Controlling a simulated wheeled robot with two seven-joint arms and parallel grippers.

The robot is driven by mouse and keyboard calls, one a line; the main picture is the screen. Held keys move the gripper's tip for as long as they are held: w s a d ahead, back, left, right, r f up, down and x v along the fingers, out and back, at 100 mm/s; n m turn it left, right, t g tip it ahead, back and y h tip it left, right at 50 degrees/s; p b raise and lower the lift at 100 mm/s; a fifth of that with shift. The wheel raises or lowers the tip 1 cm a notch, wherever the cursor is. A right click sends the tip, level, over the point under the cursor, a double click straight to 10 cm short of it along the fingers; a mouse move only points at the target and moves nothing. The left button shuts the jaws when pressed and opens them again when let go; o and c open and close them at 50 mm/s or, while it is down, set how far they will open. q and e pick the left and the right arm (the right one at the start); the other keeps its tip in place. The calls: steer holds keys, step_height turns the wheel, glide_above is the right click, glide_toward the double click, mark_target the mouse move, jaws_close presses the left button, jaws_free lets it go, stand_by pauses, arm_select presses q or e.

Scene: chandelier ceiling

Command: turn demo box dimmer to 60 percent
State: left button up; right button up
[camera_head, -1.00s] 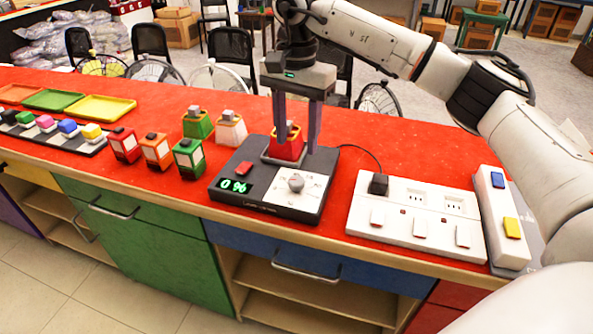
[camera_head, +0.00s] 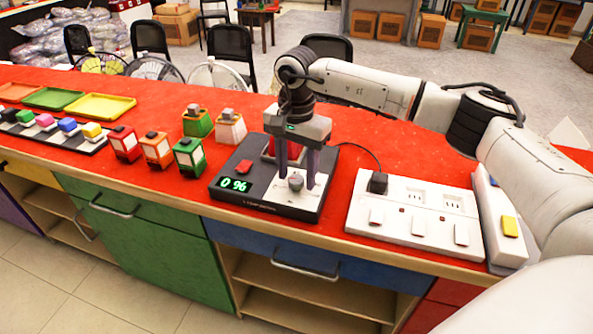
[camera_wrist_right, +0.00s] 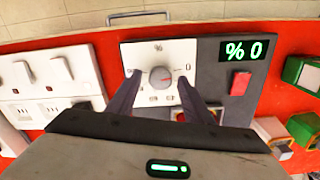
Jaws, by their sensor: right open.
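The demo box (camera_head: 262,207) is a black box on the red counter, with a white dial plate, a grey dimmer knob (camera_head: 296,183) and a green display (camera_head: 235,185) reading 0 %. The knob (camera_wrist_right: 161,77) also shows in the right wrist view, a red mark on its face, where the display (camera_wrist_right: 245,49) appears upside down. My right gripper (camera_head: 297,177) is open over the dial plate, pointing down. Its fingers stand on either side of the knob, with gaps visible in the wrist view. My left gripper is not in view.
A red button (camera_head: 244,166) sits on the box. A red lamp-like block behind it is mostly hidden by my gripper. A white socket panel (camera_head: 413,236) stands right of the box. Green (camera_head: 189,158), orange (camera_head: 156,150) and red (camera_head: 125,144) blocks stand left.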

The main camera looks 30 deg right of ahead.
steer(key=c, duration=1.1)
steer(key=shift+o, duration=0.2)
steer(key=shift+m, duration=0.4)
steer(key=m, duration=1.3)
steer(key=shift+p, duration=0.4)
steer(key=m, duration=0.3)
steer(key=shift+s+r+m, duration=0.1)
steer(key=shift+m, duration=0.2)
steer(key=m+p, duration=0.1)
steer(key=m, duration=0.5)
steer(key=shift+a, duration=0.1)
steer(key=shift+m, duration=0.3)
